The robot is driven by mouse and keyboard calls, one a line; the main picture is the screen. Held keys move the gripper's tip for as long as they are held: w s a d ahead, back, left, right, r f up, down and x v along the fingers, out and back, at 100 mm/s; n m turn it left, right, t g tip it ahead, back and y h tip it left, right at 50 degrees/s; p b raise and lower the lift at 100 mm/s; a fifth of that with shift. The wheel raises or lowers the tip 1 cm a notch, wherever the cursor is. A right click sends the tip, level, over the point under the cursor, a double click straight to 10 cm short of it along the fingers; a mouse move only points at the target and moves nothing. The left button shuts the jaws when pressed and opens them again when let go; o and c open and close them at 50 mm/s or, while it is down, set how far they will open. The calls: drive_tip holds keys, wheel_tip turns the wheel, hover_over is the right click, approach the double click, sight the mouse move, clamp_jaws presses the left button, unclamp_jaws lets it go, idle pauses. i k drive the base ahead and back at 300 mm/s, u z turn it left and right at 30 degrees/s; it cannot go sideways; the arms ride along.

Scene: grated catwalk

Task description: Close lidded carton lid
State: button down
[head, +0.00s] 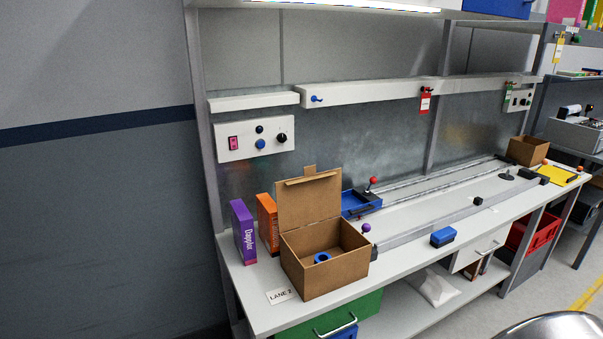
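The lidded carton (325,275) is a brown cardboard box on the near left part of the workbench. Its lid (309,200) is open and stands roughly upright at the back, with a small tab on its top edge. A blue ring-shaped item (322,257) lies inside the carton. My gripper is not in view, so its state and its place relative to the carton cannot be seen.
A purple box (244,232) and an orange box (268,224) stand left of the carton. A blue tray (360,205) with a red-knobbed lever is behind it at right. A blue block (443,237) lies further right. A control panel (253,141) hangs above.

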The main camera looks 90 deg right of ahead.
sight(314, 197)
drive_tip(key=z, duration=0.4)
drive_tip(key=i, duration=0.6)
drive_tip(key=z, duration=0.7)
drive_tip(key=i, duration=0.45)
drive_tip(key=z, duration=0.25)
